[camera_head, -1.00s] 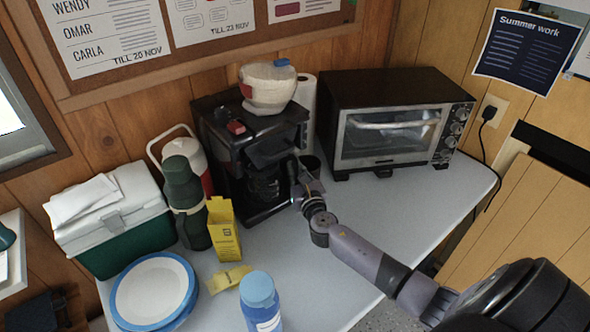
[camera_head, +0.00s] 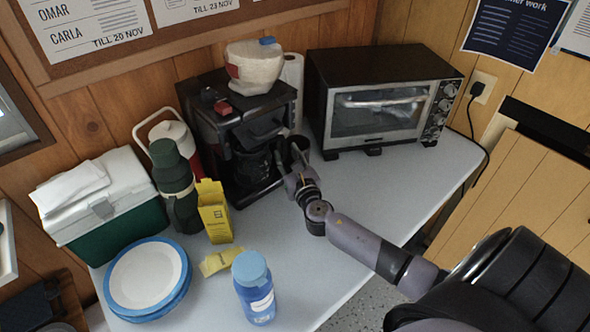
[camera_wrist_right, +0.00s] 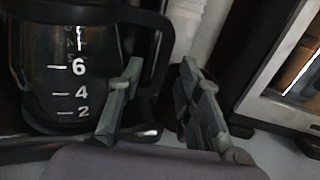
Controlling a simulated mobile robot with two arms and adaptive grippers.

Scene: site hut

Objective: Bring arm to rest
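My right gripper (camera_head: 291,164) is beside the right side of the black coffee maker (camera_head: 235,125), low over the table. In the right wrist view its two fingers (camera_wrist_right: 162,100) stand apart, open. The glass carafe (camera_wrist_right: 80,75), with white numbers, sits in the coffee maker left of the fingers. Its black handle (camera_wrist_right: 163,45) shows behind and between the fingers; I cannot tell whether they touch it. The gripper holds nothing that I can see. My right arm reaches in from the lower right over the white table (camera_head: 345,205). My left gripper is not in view.
A toaster oven (camera_head: 385,100) stands to the right, close to the gripper. A paper roll (camera_head: 292,85) stands behind. A blue-lidded jar (camera_head: 254,290), plates (camera_head: 146,277), a yellow carton (camera_head: 214,210), a green flask (camera_head: 174,180) and a cooler (camera_head: 110,205) fill the left. The table's right part is clear.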

